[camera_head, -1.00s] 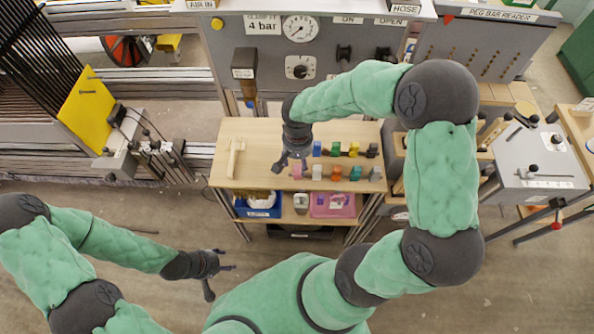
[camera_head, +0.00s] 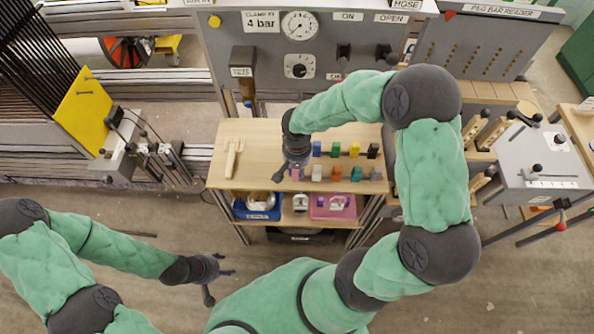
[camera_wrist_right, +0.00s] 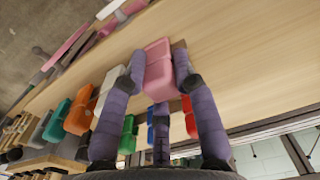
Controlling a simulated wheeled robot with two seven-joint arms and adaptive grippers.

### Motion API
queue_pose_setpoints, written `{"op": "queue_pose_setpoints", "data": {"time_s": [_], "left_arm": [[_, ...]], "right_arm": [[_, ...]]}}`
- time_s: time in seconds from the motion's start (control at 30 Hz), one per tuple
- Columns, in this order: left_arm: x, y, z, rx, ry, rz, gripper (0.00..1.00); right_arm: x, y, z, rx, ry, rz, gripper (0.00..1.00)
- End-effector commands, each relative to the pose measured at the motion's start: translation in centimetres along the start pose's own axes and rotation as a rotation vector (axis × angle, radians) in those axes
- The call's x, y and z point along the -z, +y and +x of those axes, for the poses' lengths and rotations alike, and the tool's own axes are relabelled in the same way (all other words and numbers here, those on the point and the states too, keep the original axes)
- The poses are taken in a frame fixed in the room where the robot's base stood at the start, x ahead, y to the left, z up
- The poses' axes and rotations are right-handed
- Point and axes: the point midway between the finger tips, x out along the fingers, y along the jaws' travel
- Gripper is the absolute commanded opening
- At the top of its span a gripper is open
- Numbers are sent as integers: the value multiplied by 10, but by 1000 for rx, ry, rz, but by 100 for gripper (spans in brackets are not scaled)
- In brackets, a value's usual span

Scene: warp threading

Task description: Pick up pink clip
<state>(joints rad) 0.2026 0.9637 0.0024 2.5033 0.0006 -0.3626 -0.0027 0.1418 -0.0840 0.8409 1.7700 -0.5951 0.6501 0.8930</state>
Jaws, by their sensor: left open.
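The pink clip (camera_wrist_right: 159,68) is between the fingertips of my right gripper (camera_wrist_right: 158,75) in the right wrist view. The fingers flank it closely on both sides; I cannot tell whether they press on it. In the head view my right gripper (camera_head: 290,175) is low over the left end of the front row of clips on the wooden table (camera_head: 240,180), and it mostly hides the pink clip. My left gripper (camera_head: 212,275) is open and empty, over the floor at the lower left, away from the table.
A white clip (camera_head: 317,173), an orange clip (camera_head: 336,174) and others stand right of the pink one. Behind are blue (camera_head: 317,149), green and yellow clips. A wooden tool (camera_head: 233,157) lies left. A blue bin (camera_head: 258,208) and a pink bin (camera_head: 332,207) sit below.

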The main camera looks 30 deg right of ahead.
Motion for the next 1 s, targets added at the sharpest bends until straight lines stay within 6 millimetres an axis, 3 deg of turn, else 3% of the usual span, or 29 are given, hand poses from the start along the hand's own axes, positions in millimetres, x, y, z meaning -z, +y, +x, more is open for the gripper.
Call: {"op": "queue_pose_setpoints", "data": {"time_s": [0.37,0.67,1.0], "left_arm": [[0,0,-1,0,0,0,56],[-1,6,-18,0,0,0,56],[-2,14,-40,0,0,0,56]], "right_arm": [[-1,0,-2,0,-2,0,7],[0,0,-36,0,0,0,7],[-61,-20,-100,1,0,-7,7]]}}
